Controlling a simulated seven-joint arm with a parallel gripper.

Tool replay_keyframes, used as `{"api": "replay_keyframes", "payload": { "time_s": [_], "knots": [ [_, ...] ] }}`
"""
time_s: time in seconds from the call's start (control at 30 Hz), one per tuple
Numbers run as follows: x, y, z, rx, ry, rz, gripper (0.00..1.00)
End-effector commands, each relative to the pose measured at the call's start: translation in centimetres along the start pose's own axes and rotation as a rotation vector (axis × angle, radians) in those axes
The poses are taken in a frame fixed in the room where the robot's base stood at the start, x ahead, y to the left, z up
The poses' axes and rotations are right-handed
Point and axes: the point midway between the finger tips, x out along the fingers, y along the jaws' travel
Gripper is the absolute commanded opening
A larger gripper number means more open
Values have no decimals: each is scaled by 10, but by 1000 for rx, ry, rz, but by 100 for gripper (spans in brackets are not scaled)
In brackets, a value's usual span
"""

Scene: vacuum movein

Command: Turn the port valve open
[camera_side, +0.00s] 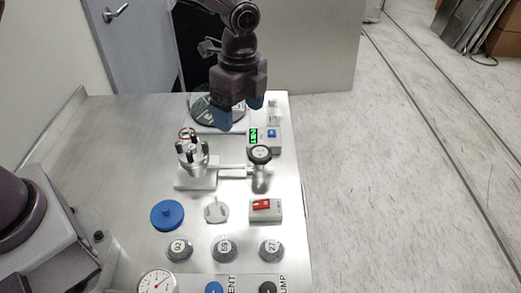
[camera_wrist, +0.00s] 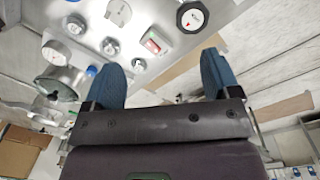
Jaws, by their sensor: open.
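A silver chamber with dark posts (camera_side: 190,155) stands on a plate in the middle of the table in the side view.
A box with green display (camera_side: 263,138) stands behind the fitting. In front are a blue disc (camera_side: 167,214), a pale knob (camera_side: 216,211), a red-switch box (camera_side: 265,209) and numbered weights (camera_side: 224,249). A gauge (camera_side: 157,282) sits at the front. The table's left side is clear.

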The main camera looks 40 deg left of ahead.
Motion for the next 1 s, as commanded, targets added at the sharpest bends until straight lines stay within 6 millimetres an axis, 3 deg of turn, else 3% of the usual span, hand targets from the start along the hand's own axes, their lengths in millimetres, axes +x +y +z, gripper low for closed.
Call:
{"api": "replay_keyframes", "payload": {
  "time_s": [0.07, 0.17, 0.33, 0.57, 1.0],
  "knots": [
    [13, -18, -13, 222, 13, 1, 82],
    [6, -35, -20, 447, 15, -40, 82],
    [0, -40, -19, 666, 0, -60, 82],
    [15, -40, -19, 715, -1, -55, 82],
    [102, -44, -21, 712, -1, -54, 82]
  ]
}}
